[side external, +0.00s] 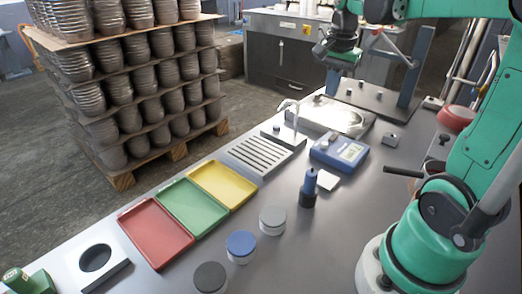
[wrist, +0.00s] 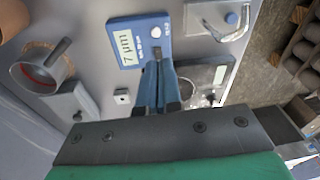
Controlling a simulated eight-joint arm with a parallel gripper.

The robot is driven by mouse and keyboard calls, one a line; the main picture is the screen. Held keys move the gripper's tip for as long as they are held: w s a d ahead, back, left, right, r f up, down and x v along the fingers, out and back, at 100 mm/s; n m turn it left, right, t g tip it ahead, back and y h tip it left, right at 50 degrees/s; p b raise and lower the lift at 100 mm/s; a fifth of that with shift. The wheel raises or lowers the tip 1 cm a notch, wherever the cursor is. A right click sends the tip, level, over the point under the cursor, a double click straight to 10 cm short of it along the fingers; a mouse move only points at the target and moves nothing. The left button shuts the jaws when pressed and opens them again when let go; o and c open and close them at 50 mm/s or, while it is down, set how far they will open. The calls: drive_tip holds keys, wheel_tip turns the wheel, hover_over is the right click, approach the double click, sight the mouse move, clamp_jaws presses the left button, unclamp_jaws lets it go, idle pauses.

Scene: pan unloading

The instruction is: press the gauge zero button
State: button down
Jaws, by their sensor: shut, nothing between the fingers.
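The gauge is a blue box (side external: 340,152) with a pale display, standing on the grey bench right of centre in the side external view. In the wrist view the gauge (wrist: 128,50) lies at upper centre, and its display reads "7 µm".
A shiny metal tray (side external: 300,112) lies behind the gauge, and a slotted tray (side external: 240,150) is to its left. A small box (side external: 390,140) sits to the right. Red (side external: 150,232), green and yellow trays line the left edge.

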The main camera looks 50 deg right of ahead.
sight(325, 143)
drive_tip(key=shift+s+d+m, duration=0.2)
drive_tip(key=shift+d+m, duration=0.3)
drive_tip(key=shift+d, duration=0.15)
drive_tip(key=f, duration=0.9)
drive_tip(key=d+f, duration=0.1)
drive_tip(key=f, duration=0.4)
drive_tip(key=shift+w, duration=0.4)
drive_tip(key=shift+d+f, duration=0.1)
drive_tip(key=shift+f, duration=0.9)
wheel_tip(325, 143, up, 15)
drive_tip(key=a, duration=0.1)
drive_tip(key=shift+s+f, duration=0.2)
drive_tip(key=shift+s, duration=0.15)
